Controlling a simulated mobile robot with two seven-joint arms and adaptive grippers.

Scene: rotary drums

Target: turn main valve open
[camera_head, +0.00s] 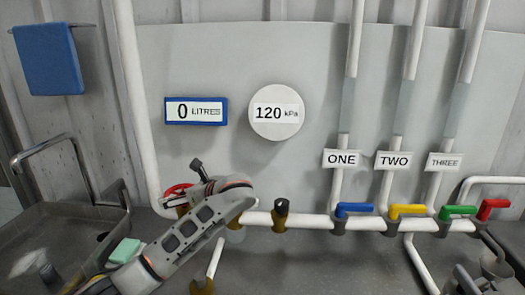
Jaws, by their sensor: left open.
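A red valve handle (176,191) sits low on the thick white pipe at left, partly hidden behind my left gripper; I take it to be the main valve. My left gripper (198,178) is open beside this handle, with one dark finger pointing up. Whether it touches the handle cannot be told. The grey left arm reaches up from the bottom left and covers part of the pipework. A white round gauge (276,112) reads 120 kPa. A blue-framed display (196,111) reads 0 LITRES.
A horizontal white pipe carries a black-topped brass fitting (281,213) and blue (354,209), yellow (408,210), green (458,211) and red (493,208) lever handles. A sink with a tap (55,145) and a green sponge (125,251) are at left.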

